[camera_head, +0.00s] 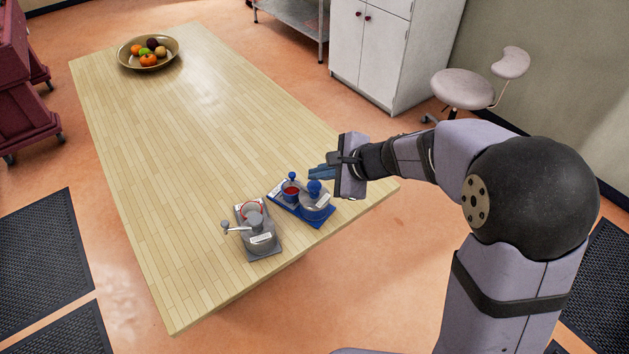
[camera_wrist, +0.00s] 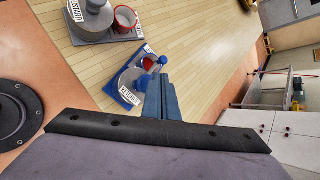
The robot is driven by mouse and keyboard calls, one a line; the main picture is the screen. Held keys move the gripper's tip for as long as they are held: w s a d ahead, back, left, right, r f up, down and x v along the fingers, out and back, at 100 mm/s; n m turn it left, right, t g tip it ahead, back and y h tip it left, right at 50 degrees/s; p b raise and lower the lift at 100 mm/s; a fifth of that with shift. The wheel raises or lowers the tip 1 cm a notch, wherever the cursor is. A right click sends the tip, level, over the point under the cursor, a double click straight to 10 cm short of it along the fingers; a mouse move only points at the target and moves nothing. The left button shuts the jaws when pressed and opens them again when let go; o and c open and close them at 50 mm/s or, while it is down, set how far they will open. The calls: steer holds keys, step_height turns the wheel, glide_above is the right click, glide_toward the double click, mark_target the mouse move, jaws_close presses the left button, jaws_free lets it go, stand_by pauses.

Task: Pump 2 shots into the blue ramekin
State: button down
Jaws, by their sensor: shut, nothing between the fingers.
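The blue ramekin (camera_head: 291,192) is red inside and stands at the left end of a blue tray (camera_head: 285,207). Beside it on the tray is a grey pump pot (camera_head: 315,208) with a blue knob (camera_head: 314,187). In the wrist view the label on the blue set (camera_wrist: 129,95) appears to read KETCHUP. My gripper (camera_head: 314,173) is shut and empty, with blue fingers. It is just behind and above the pump pot. In the wrist view the fingers (camera_wrist: 164,80) cover part of the pot, and whether they touch the knob is unclear.
A second grey pump pot (camera_head: 260,238) with a lever and a red ramekin (camera_head: 250,211) stands on a grey tray to the left. A fruit bowl (camera_head: 148,53) is at the table's far end. The wooden table (camera_head: 190,150) is clear between.

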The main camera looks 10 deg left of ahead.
mark_target(319, 187)
steer(key=shift+r, duration=0.15)
step_height(319, 187, up, 6)
steer(key=p, duration=0.5)
stand_by(0.3)
stand_by(0.7)
steer(key=s+d+f+n+g+h, duration=0.3)
steer(key=s+d+f+n+g, duration=0.25)
steer(key=s+f+n, duration=0.5)
steer(key=s+d+r+n+h, duration=0.2)
steer(key=s+d+n+h, duration=0.2)
steer(key=s+d, duration=0.8)
steer(key=shift+s+d+r+n+h, duration=0.3)
steer(key=shift+d+n, duration=0.25)
steer(key=shift+d, duration=1.65)
